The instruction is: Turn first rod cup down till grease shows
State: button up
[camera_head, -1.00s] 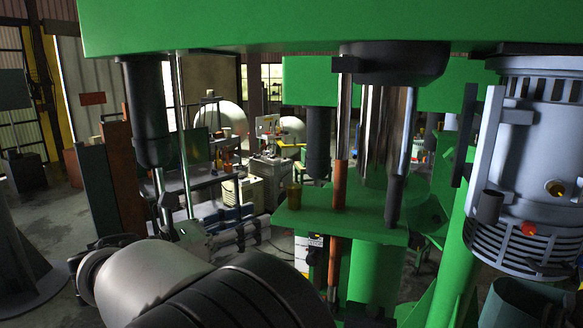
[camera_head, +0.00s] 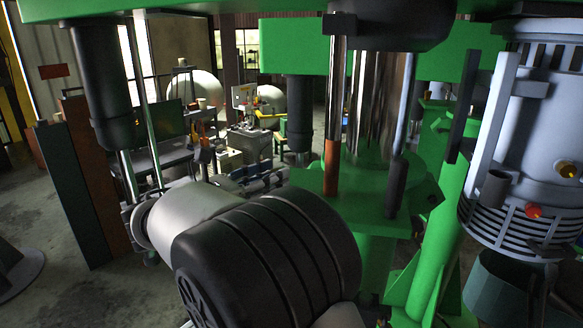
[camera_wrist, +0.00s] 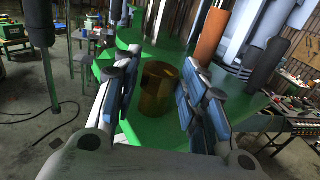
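A brass-coloured cup (camera_wrist: 160,88) stands upright on the green plate (camera_wrist: 150,132) in the wrist view. My gripper (camera_wrist: 160,80) is open, with one finger at the left of the cup and one at the right. A gap shows between the left finger and the cup; the right pads look very near it, and I cannot tell whether they touch. In the head view my arm hides the cup and the gripper. No grease can be made out.
A rod with an orange lower part (camera_head: 331,165) and a dark rod (camera_head: 396,188) stand close to the right of the cup. A grey motor (camera_head: 520,140) hangs at the right. A black cylinder (camera_head: 103,85) hangs at the left. Open floor (camera_head: 60,215) lies at the left.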

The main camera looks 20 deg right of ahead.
jog(key=x, duration=0.6)
jog(key=shift+d+r, duration=0.1)
jog(key=shift+d, duration=0.15)
jog(key=shift+w, duration=0.1)
grip_shut()
